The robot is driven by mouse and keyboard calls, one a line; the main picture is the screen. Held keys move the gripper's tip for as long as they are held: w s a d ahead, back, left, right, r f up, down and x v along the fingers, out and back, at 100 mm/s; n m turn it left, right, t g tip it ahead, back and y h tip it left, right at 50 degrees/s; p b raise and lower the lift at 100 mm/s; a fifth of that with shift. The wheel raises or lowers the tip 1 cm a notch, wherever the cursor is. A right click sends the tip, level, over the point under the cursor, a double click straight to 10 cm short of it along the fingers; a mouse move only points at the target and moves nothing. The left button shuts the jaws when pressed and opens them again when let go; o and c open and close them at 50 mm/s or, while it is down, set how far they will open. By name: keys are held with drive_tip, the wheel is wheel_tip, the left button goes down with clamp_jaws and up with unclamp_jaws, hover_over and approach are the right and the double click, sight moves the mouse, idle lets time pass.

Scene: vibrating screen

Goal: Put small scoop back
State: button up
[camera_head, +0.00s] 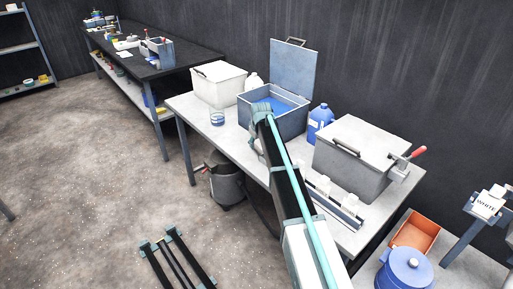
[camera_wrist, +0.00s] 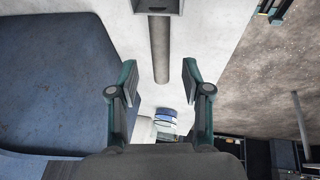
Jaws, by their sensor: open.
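A small scoop with a grey round handle (camera_wrist: 160,52) lies on the white tabletop in the wrist view. Its grey scoop end (camera_wrist: 158,6) is cut off by the top edge. My gripper (camera_wrist: 159,78) is open. The handle points down the picture toward the gap between the two fingers, and neither finger appears to touch it. In the head view my arm reaches over the table in front of the open blue-grey box (camera_head: 272,122); my fingers and the scoop cannot be made out there.
A blue-grey surface (camera_wrist: 50,85) fills the left of the wrist view. A blue-and-white jar (camera_head: 217,118) stands near the table's front edge. A white lidded box (camera_head: 218,88), blue jug (camera_head: 320,122) and grey cooler-like box (camera_head: 350,175) stand on the table (camera_head: 195,117). A bucket (camera_head: 227,187) is below.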

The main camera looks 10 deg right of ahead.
drive_tip(key=b+v, duration=0.1)
drive_tip(key=v, duration=0.6)
drive_tip(key=shift+s+r, duration=0.2)
drive_tip(key=shift+r, duration=0.1)
drive_tip(key=shift+r, duration=0.1)
